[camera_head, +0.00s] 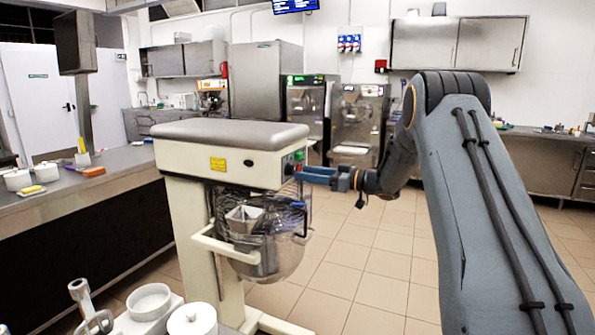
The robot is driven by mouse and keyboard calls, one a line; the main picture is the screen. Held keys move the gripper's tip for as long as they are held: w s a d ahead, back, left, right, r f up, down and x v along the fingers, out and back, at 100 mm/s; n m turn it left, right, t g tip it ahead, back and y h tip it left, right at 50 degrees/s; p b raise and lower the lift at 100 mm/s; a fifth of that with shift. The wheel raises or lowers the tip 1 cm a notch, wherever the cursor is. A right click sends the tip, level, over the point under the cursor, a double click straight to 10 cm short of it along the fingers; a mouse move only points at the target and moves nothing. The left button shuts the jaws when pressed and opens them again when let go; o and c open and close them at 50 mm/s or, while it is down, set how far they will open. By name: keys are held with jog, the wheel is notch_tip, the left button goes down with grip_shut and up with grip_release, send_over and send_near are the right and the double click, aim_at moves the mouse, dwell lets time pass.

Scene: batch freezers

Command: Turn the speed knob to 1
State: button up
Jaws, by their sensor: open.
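A cream planetary mixer (225,160) with a grey top stands in the middle of the view. Its control panel (292,164) is on the narrow right end of the head, with a green button (299,155) and a dark knob-like part (289,169). The setting of the knob is too small to read. My gripper (304,176) reaches in from the right with its blue fingers pointing left at the panel. Its fingertips are at or very close to the panel's lower part and partly cover it. I cannot tell whether they touch the knob.
A steel bowl (270,248) behind a wire guard hangs under the mixer head. A counter (125,163) with white pots runs along the left. White dishes (150,300) stand at the front left. Open tiled floor (370,260) lies right of the mixer; batch freezers (357,115) stand behind.

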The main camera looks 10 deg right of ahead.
aim_at(291, 170)
jog(key=shift+p+x, duration=0.45)
jog(key=shift+x, duration=1.6)
jog(key=c, duration=0.9)
